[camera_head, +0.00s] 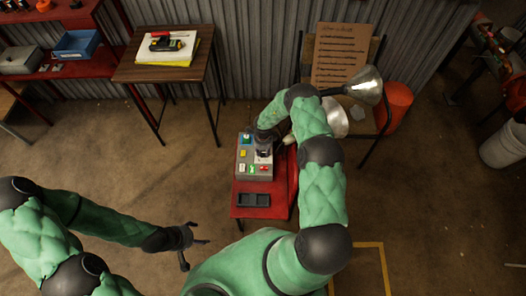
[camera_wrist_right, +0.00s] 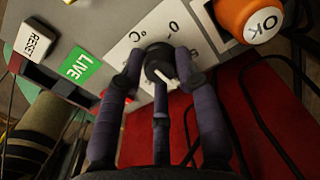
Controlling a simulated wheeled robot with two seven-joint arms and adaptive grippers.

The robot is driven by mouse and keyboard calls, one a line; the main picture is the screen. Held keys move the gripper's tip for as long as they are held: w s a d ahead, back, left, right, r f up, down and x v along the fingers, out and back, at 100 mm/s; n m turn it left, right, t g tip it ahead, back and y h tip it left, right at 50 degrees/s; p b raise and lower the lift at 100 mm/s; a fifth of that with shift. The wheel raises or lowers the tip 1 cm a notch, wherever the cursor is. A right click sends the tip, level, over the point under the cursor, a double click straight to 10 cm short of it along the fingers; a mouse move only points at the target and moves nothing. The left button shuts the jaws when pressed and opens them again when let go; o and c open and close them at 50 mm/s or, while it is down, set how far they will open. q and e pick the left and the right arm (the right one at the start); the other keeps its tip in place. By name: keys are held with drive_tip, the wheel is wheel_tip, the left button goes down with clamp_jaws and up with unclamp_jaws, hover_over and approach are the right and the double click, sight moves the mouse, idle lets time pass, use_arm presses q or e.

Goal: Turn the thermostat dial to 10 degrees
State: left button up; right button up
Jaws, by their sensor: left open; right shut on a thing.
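The thermostat dial (camera_wrist_right: 160,66) is a black knob with a white pointer mark, on a white plate printed with "°C" and a "0". It sits on a grey control box (camera_head: 254,173). My right gripper (camera_wrist_right: 158,58) is shut on the dial, its dark fingers around the knob. In the head view my right gripper (camera_head: 265,143) comes down on the box and largely covers the dial. The full scale and the exact reading are hidden by the fingers. My left gripper (camera_head: 190,246) is open and empty, low and to the left of the box.
The box stands on a red stand (camera_head: 277,189) with a black tray (camera_head: 254,200). A wooden table (camera_head: 135,69) stands behind left.

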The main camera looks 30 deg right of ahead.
sight(263, 152)
drive_tip(key=o, duration=1.1)
drive_tip(key=shift+f, duration=0.1)
drive_tip(key=shift+o, duration=0.2)
wheel_tip(263, 152, up, 12)
